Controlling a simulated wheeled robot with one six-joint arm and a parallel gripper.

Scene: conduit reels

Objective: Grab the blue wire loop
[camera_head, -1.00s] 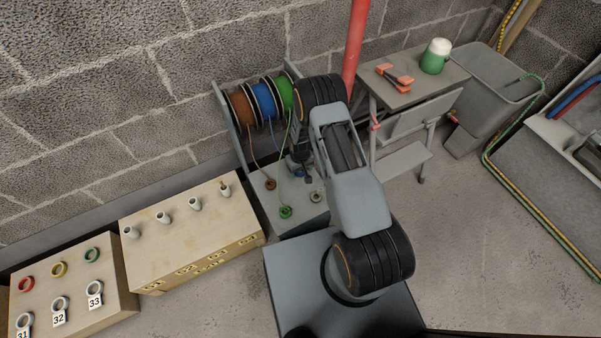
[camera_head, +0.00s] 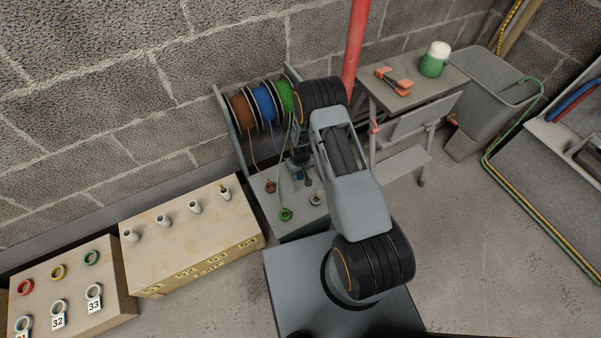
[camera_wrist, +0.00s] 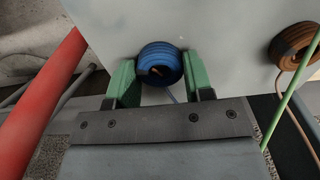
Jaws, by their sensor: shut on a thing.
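The blue wire loop (camera_wrist: 160,55) is a thick coil in the middle of the wrist view. My gripper (camera_wrist: 160,78) has its two green fingers on either side of it, shut on it. In the head view my gripper (camera_head: 301,160) is over the grey reel stand, partly hidden by my arm, and the loop is hard to make out. The blue reel (camera_head: 264,103) hangs above.
A brown loop (camera_wrist: 292,42) sits right of the blue one in the wrist view, with a green wire crossing near it. A green loop (camera_head: 286,215) lies at the stand's front. A red pipe (camera_head: 357,45) rises behind. A wooden box (camera_head: 190,235) with pegs stands left.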

